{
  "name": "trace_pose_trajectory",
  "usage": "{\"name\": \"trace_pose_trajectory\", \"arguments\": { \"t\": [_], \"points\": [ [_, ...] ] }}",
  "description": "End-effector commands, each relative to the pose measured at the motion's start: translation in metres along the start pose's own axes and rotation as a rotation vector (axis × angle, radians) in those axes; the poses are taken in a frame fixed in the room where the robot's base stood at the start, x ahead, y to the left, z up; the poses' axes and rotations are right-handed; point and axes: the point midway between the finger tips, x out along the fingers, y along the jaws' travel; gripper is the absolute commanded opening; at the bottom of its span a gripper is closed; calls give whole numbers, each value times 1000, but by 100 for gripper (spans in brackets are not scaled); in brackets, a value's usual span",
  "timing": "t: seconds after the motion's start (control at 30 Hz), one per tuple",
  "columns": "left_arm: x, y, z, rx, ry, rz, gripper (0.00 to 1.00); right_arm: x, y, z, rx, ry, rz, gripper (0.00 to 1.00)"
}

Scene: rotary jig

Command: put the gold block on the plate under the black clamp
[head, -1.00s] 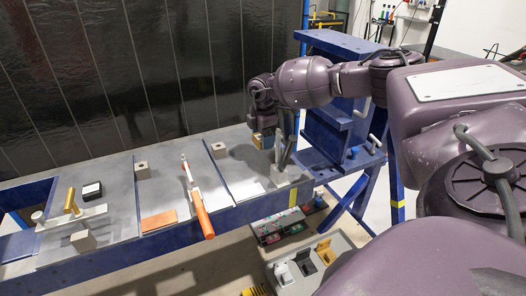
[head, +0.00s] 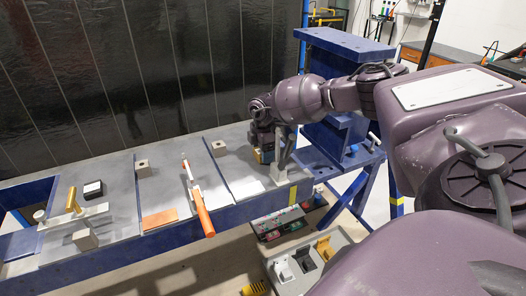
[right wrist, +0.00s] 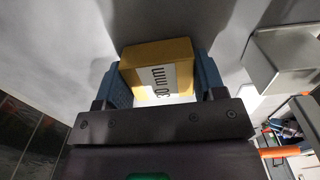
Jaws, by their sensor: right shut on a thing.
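My right gripper (head: 264,149) is shut on the gold block (head: 268,156) at the right end of the bench. In the right wrist view the block (right wrist: 158,66), marked "30 mm", sits between the blue fingers (right wrist: 163,83). I cannot tell whether the block touches the surface below. My left gripper is out of view.
An orange-handled clamp (head: 201,213) and an orange plate (head: 159,219) are mid-bench. A gold-handled fixture (head: 72,201) and a black-topped box (head: 93,189) are at the left. Small blocks (head: 142,168) stand at the back.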

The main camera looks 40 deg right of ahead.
Motion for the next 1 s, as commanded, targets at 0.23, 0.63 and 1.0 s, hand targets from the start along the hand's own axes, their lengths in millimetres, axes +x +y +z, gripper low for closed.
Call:
{"name": "trace_pose_trajectory", "arguments": {
  "t": [0.23,0.63,1.0],
  "points": [
    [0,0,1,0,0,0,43,2,0,0,0,0,0,87],
    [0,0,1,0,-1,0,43,-5,0,0,0,1,2,89],
    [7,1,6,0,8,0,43,-67,1,0,0,2,3,89]
  ]
}}
